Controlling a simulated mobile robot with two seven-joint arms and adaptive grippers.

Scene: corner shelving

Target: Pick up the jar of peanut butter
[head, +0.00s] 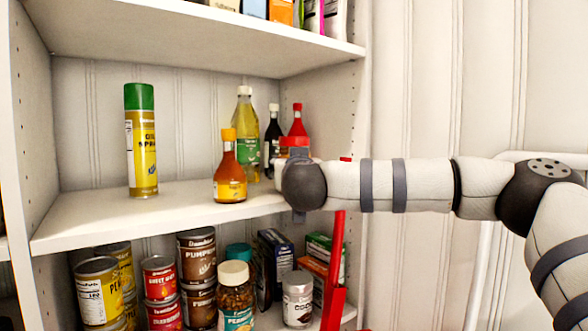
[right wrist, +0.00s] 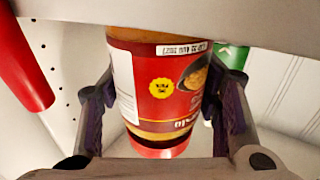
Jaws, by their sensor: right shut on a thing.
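A jar with a red label and red lid, which I take for the peanut butter (right wrist: 160,90), stands between the two fingers of my right gripper (right wrist: 163,100) in the right wrist view. The fingers are shut on its sides. In the head view my right arm reaches in from the right to the right end of the middle shelf. Only the red lid of the jar (head: 294,140) shows clearly above my wrist, which hides most of the body and the fingers. I cannot tell whether the jar touches the shelf. My left gripper is not in view.
An orange sauce bottle (head: 230,175), a yellow oil bottle (head: 243,135), a dark bottle (head: 273,140) and a red bottle (head: 298,120) stand near the jar. A green-capped spray can (head: 141,145) is further left. Cans and jars crowd the lower shelf. A red upright (head: 333,270) stands below my wrist.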

